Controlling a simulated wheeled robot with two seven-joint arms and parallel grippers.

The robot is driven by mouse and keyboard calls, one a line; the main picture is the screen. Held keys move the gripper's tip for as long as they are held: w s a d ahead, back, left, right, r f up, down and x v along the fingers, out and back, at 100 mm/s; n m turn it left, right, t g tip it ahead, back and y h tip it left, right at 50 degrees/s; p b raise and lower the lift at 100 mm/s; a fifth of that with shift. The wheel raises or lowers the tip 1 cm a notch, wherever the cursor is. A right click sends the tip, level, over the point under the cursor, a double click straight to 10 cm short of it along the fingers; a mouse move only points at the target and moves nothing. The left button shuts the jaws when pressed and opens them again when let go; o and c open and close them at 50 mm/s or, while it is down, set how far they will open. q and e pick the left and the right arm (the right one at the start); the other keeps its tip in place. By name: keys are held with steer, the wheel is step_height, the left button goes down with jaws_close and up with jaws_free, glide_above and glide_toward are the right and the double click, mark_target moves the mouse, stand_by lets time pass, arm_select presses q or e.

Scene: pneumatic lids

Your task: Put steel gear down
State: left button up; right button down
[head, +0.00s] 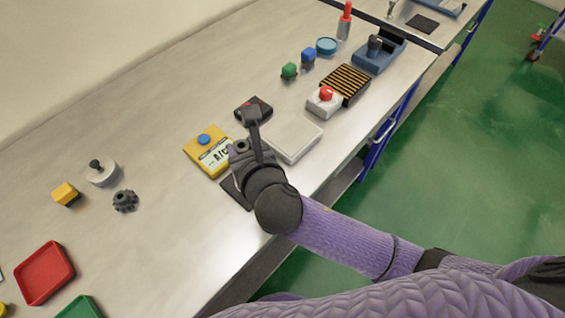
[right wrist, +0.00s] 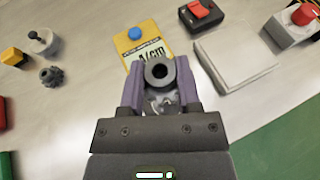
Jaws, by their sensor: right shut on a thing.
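My right gripper (head: 241,147) is above the bench, beside the yellow label box. In the right wrist view it (right wrist: 160,88) is shut on a dark grey round piece with a central hole, the steel gear (right wrist: 158,70). The fingers hide its sides, so I cannot make out its teeth. I cannot tell whether it touches anything below. Another dark toothed gear (head: 124,200) lies on the bench to the left. My left gripper is not in view.
The yellow label box (head: 205,150) is close by. A black pad (head: 236,193) lies partly under my wrist. A pale flat plate (head: 292,138), a black box with a red switch (head: 262,105) and a red-button box (head: 323,102) stand rightward. Bare bench lies left, before the red tray (head: 45,272).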

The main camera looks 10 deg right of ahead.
step_height(320, 180, down, 10)
steer(key=b, duration=0.5)
steer(key=shift+s+f+b, duration=0.15)
steer(key=shift+b, duration=0.25)
steer(key=shift+r, duration=0.2)
steer(key=shift+f, duration=0.1)
steer(key=shift+c, duration=1.5)
jaws_free()
steer(key=p+v, duration=0.4)
steer(key=v, duration=0.1)
steer(key=shift+r, duration=0.4)
steer(key=p+v, duration=0.3)
steer(key=v, duration=0.3)
steer(key=shift+s+f, duration=0.15)
steer(key=shift+s+d+p, duration=0.15)
steer(key=shift+s+p, duration=0.15)
steer(key=shift+s, duration=0.05)
